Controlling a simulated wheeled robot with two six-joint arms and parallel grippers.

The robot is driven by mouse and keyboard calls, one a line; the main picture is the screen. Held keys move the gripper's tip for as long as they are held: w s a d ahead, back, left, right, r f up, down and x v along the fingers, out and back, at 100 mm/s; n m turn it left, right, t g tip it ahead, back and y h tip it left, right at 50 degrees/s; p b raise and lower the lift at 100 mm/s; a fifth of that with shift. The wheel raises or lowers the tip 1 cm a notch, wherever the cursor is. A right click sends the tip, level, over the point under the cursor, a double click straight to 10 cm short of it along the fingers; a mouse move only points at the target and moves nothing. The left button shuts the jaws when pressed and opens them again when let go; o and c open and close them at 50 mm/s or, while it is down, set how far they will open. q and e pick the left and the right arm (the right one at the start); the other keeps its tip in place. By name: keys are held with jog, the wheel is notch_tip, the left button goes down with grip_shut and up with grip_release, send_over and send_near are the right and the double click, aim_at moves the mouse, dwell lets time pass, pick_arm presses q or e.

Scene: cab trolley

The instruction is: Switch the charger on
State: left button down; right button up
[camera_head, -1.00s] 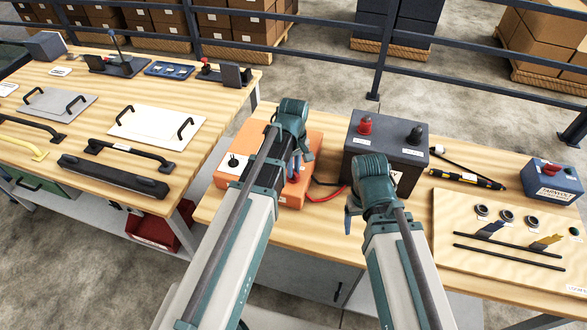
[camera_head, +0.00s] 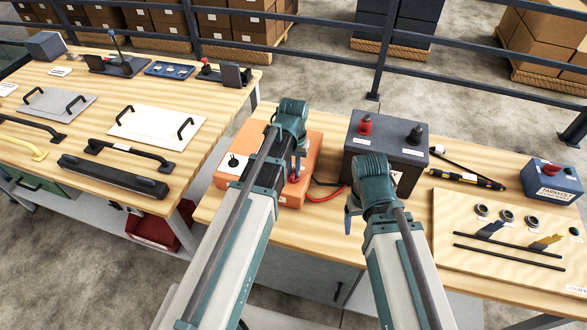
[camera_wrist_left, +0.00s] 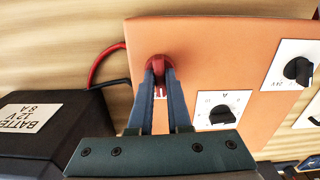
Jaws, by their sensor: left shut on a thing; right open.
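The charger (camera_head: 303,188) is an orange box on the near bench. In the left wrist view its orange face (camera_wrist_left: 178,120) carries a red switch knob (camera_wrist_left: 158,62) and black dials, one of them beside the knob (camera_wrist_left: 221,114). My left gripper (camera_head: 296,178) is over the charger. In the left wrist view its fingers (camera_wrist_left: 160,72) are shut on the red knob, hiding part of it. A small label shows between the fingers. My right gripper (camera_head: 349,206) is open and empty, in front of the black battery (camera_head: 385,150).
Red and black leads (camera_head: 326,196) run between charger and battery. A tool board (camera_head: 450,225) with rings and rods and a blue-grey box (camera_head: 551,182) lie at the right. The left bench (camera_head: 195,158) holds handles and plates.

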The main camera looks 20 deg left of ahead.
pick_arm(q)
jog(key=shift+m, duration=0.5)
jog(key=c, duration=0.9)
grip_release()
jog(key=shift+o, duration=0.2)
jog(key=shift+r, duration=0.15)
notch_tip(320, 180, up, 14)
jog(key=p, duration=1.3)
jog(key=shift+f+p, duration=0.25)
jog(key=shift+p, duration=0.15)
